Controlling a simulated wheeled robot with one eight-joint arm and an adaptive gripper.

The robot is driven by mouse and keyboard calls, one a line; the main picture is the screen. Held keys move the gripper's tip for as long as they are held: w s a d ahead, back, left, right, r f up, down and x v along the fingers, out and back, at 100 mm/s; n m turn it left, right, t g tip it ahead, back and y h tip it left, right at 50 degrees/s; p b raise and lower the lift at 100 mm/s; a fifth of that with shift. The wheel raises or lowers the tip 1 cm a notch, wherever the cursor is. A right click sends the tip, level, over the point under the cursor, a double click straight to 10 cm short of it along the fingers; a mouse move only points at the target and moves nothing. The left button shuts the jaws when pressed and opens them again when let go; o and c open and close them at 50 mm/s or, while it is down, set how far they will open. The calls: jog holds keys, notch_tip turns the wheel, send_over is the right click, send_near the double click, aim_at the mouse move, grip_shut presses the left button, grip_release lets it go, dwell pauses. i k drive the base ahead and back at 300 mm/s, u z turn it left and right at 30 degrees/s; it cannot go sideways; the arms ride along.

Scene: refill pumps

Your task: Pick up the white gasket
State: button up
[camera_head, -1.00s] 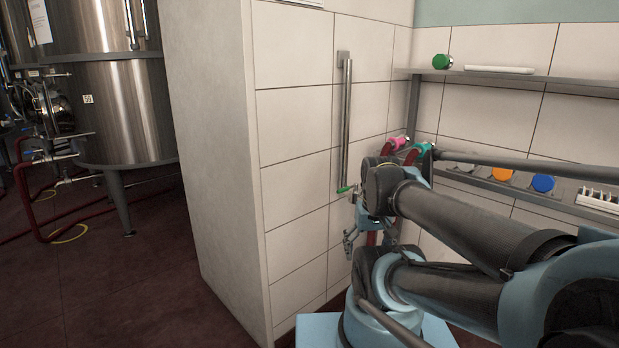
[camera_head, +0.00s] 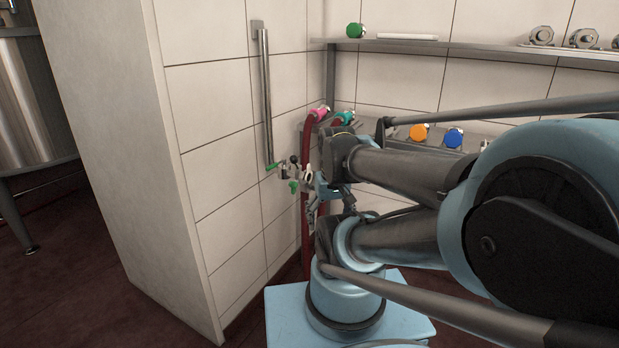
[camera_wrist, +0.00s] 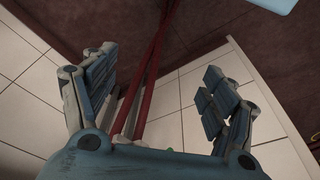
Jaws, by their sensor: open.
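My gripper (camera_wrist: 156,98) is open and empty in the wrist view, with its blue-grey fingers spread wide. In the head view the end of my arm is close to the tiled wall and the red hoses, and its fingers are mostly hidden or too small to make out. A small white ring-like thing (camera_head: 308,172) shows by the wall fittings, just left of my arm's end; it may be the white gasket, but I cannot be sure. No white gasket can be made out in the wrist view.
Red hoses (camera_wrist: 157,65) hang beyond my fingers. A vertical metal pipe (camera_head: 265,95) runs down the wall, with green-handled fittings (camera_head: 293,186) near its foot. A shelf (camera_head: 480,50) holds a green-capped item (camera_head: 355,30). Orange (camera_head: 418,132) and blue (camera_head: 453,138) round pieces sit lower.

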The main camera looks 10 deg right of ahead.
aim_at(308, 166)
jog(key=u, duration=1.25)
jog(key=k, duration=1.55)
jog(key=z, duration=0.8)
jog(key=i, duration=1)
